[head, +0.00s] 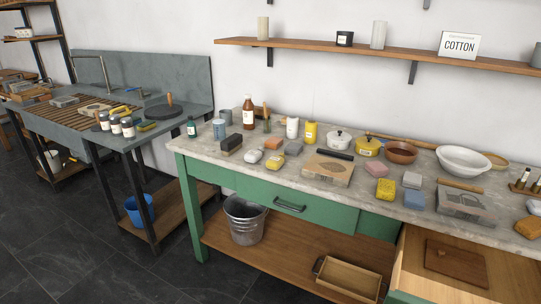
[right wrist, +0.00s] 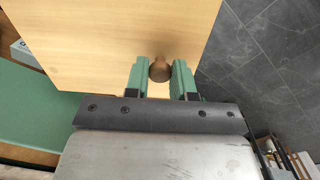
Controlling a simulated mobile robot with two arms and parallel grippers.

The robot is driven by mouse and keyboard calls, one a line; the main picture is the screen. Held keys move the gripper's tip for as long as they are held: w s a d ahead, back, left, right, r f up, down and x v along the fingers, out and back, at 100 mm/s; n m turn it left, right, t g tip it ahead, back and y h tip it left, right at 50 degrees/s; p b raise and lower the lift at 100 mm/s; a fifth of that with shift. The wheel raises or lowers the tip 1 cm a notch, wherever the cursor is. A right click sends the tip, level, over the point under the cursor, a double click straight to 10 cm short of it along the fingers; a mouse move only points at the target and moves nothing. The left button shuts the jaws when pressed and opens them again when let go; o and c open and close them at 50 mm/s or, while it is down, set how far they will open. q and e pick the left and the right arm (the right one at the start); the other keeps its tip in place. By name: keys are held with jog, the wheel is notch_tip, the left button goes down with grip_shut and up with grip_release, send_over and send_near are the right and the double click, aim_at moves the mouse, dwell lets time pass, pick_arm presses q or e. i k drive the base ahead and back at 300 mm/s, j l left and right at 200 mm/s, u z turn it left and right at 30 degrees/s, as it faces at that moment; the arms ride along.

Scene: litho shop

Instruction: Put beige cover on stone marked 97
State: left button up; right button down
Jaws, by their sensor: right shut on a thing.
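In the right wrist view my right gripper (right wrist: 160,76) is shut on the round brown knob (right wrist: 160,69) of a flat beige wooden panel, which looks like the beige cover (right wrist: 100,42). Its green fingers sit on both sides of the knob. The head view shows neither this panel nor my grippers. Two flat stone-like blocks with pictures lie on the marble-topped bench: one near the middle (head: 341,174) and one at the right (head: 452,208). More flat blocks (head: 64,101) lie at the sink on the left. I cannot read a 97 on any of them.
The bench top (head: 288,192) is crowded with small blocks, bottles, pots and bowls. A drawer (head: 413,262) at the lower right stands open, with a brown wooden board (head: 456,262) inside. A metal bucket (head: 246,222) and a wooden tray (head: 347,280) stand on the lower shelf.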

aim_at(329, 167)
jog(key=i+j+u, duration=0.15)
jog(key=i, duration=0.3)
jog(key=i+j+u, duration=0.1)
jog(key=i, duration=0.3)
jog(key=i+j+z, duration=0.1)
jog(key=i+z, duration=0.3)
jog(key=i+j+z, duration=0.2)
jog(key=z, duration=0.2)
jog(key=i+j+z, duration=0.4)
jog(key=k+l, duration=0.1)
